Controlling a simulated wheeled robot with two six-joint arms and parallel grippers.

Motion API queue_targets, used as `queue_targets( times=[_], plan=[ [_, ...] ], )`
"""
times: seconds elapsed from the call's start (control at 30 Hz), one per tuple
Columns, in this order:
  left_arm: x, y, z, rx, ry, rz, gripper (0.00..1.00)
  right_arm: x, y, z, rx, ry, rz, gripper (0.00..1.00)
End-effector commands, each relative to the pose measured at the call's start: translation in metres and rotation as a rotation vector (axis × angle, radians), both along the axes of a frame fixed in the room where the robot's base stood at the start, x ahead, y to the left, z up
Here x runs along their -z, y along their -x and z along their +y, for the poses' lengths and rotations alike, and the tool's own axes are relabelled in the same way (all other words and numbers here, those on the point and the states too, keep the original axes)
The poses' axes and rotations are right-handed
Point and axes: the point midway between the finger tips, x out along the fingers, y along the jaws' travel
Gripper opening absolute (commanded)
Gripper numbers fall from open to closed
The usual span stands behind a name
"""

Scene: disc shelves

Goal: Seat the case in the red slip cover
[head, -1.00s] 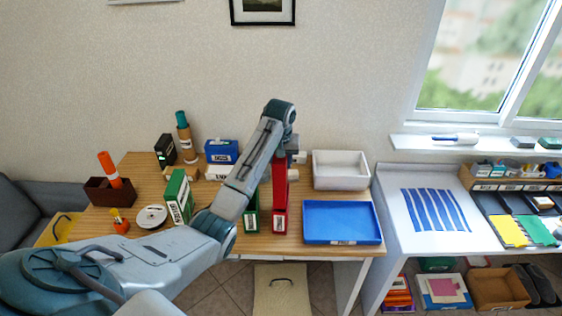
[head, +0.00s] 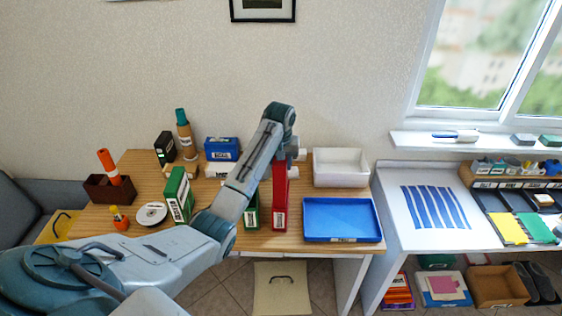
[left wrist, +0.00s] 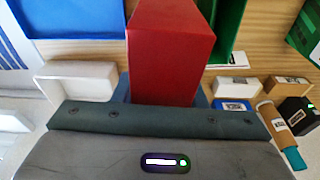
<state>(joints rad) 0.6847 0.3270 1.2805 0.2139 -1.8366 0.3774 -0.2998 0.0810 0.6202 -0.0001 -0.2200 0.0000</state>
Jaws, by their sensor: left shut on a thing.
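The red slip cover (head: 280,217) stands on the wooden table right of a green slip cover (head: 251,216), its white label facing the front. A red block, which I take to be the case (left wrist: 170,45), fills the middle of the left wrist view. In the head view red runs back from the cover to my left gripper (head: 287,153). My left gripper is shut on the rear part of this block. Its fingers are mostly hidden behind the block and my wrist. Case and cover share one colour, so I cannot tell where the joint lies or how deep the case sits. My right gripper is not in view.
A blue tray (head: 342,237) and a white bin (head: 341,185) stand to the right. The gap beside the green cover is narrow.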

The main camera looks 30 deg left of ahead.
Motion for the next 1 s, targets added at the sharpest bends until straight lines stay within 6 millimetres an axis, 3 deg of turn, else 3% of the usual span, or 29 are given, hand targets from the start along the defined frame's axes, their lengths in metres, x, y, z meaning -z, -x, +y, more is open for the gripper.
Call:
queue_targets(
  times=[1.0],
  plan=[
    [0.025, 0.0, 0.0, 0.0, 0.0, 0.0, 0.0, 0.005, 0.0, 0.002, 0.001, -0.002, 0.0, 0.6]
  ],
)
